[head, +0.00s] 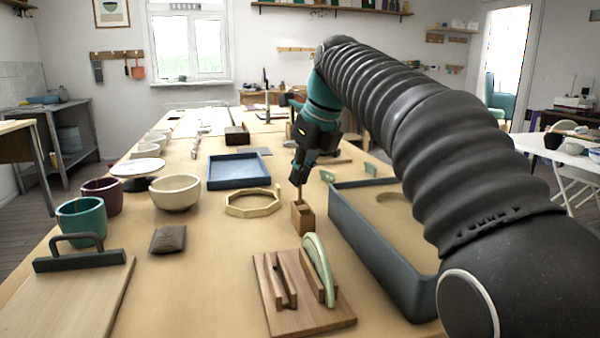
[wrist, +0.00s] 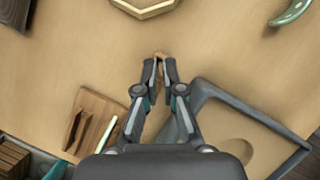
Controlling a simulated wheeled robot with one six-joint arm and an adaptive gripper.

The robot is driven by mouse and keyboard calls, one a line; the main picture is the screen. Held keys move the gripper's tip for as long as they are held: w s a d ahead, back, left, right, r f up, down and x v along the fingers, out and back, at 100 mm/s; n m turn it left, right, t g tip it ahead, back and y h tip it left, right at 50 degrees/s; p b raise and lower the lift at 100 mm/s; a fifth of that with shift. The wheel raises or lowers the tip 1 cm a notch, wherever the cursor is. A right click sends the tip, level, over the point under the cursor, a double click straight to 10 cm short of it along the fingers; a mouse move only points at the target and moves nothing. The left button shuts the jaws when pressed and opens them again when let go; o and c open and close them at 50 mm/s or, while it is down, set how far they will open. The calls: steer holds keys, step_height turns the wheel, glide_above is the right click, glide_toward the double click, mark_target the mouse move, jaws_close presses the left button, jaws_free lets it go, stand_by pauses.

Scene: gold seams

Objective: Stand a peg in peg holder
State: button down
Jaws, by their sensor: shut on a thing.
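A small wooden block, the peg holder (head: 303,218), stands on the table between the octagonal frame and the blue-grey tray. My gripper (head: 299,183) is directly above it, shut on a thin light wooden peg (head: 300,195). The peg is roughly upright. Its lower end meets the top of the holder in the head view; I cannot tell whether it is inside a hole. In the wrist view my gripper's fingertips (wrist: 160,62) are close together, with a bit of tan wood showing between and beyond them, and they hide most of the holder.
A blue-grey tray (head: 372,244) stands close on the right. A wooden rack (head: 335,315) with a pale green plate (head: 319,268) is in front. An octagonal wooden frame (head: 252,211) lies left, with a blue tray (head: 238,171) behind it. Bowls and cups line the left side.

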steer(key=shift+f, duration=0.2)
stand_by(0.4)
steer(key=c, duration=1.2)
jaws_free()
steer(key=o, duration=0.5)
steer(key=shift+c, duration=0.2)
steer(key=shift+r, duration=0.2)
steer(key=shift+r+p, duration=1.95)
steer(key=shift+p, duration=0.2)
steer(key=shift+r, duration=0.85)
